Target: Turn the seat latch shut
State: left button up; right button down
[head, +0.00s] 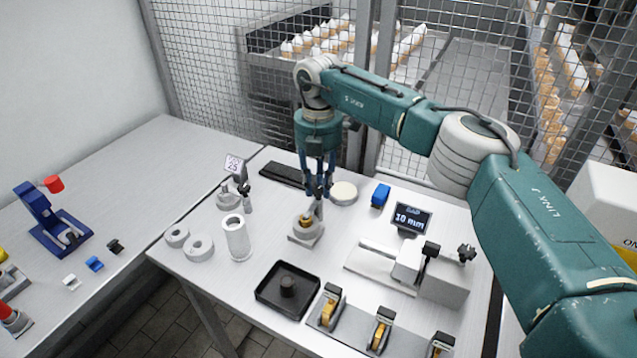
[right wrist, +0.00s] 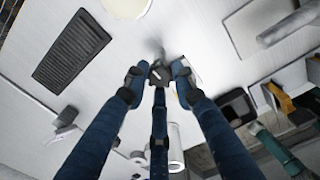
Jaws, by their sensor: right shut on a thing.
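The seat is a small light-grey block (head: 306,235) on the table, with a gold-coloured part (head: 305,220) at its top. A short grey upright piece, likely the latch (head: 318,210), rises beside the gold part. My right gripper (head: 318,190) points straight down over the seat, its blue fingers closed around the top of this piece. In the right wrist view the fingertips (right wrist: 157,77) meet around a small dark-grey piece (right wrist: 161,74). The fingers hide much of the latch, so its exact angle cannot be told. My left gripper is not in view.
A black tray (head: 270,296) is in front of the seat. A white cylinder (head: 236,240) stands left, a round white disc (head: 344,191) behind. A vise-like fixture (head: 432,279) and a "10 mm" display (head: 410,218) are right. Wire mesh (head: 200,60) fences the back.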

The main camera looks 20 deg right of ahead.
aim_at(318, 189)
jog(key=shift+m, duration=0.3)
jog(key=c, duration=1.4)
grip_release()
notch_tip(318, 189, up, 12)
